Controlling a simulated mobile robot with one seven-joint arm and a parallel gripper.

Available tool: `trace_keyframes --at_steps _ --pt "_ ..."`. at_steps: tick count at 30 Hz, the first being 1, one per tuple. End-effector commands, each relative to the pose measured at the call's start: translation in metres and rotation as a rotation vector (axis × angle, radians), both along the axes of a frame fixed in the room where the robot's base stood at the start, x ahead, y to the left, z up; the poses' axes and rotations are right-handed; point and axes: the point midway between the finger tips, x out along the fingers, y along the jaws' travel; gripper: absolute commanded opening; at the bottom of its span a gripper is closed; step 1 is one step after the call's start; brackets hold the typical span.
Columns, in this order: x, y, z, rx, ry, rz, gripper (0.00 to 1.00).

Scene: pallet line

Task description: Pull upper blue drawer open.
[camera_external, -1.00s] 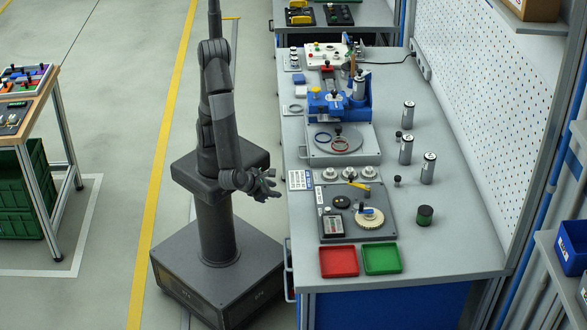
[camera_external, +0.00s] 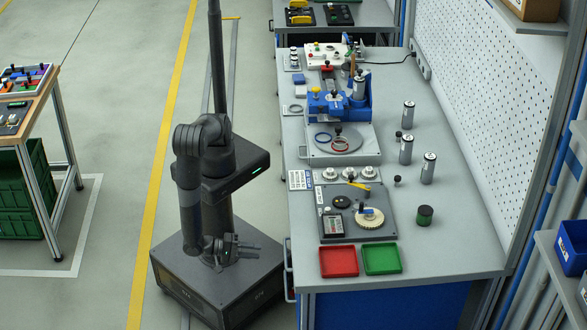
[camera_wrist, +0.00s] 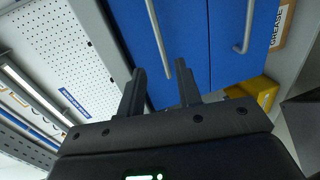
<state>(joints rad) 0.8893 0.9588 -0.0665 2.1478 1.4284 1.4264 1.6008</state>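In the wrist view, two blue fronts lie side by side with a dark seam between them. The one nearer the pegboard, which appears to be the upper blue drawer (camera_wrist: 182,30), carries a long grey bar handle (camera_wrist: 156,30). My gripper (camera_wrist: 160,66) is open, its fingers spread, and the near end of this handle shows between them in the picture. I cannot tell how far off it is. In the external view, my gripper (camera_external: 238,250) hangs low beside the bench's left side. The drawer fronts are hidden there; only handle edges (camera_external: 288,254) show.
The second blue front (camera_wrist: 228,25) has its own grey handle (camera_wrist: 249,28). A yellow box (camera_wrist: 262,88) is close to the right finger. Floor left of my base is clear.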

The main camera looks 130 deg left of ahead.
Motion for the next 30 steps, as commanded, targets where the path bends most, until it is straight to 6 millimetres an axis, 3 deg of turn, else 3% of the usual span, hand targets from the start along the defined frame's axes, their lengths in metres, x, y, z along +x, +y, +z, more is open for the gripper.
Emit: trace_keyframes --at_steps 15,21,30 --pt "0.059 0.061 -0.017 -0.003 -0.001 0.007 0.32" --pt "0.071 0.072 -0.020 -0.003 -0.001 0.006 0.32" --pt "0.072 0.073 -0.021 -0.003 -0.001 0.005 0.32"
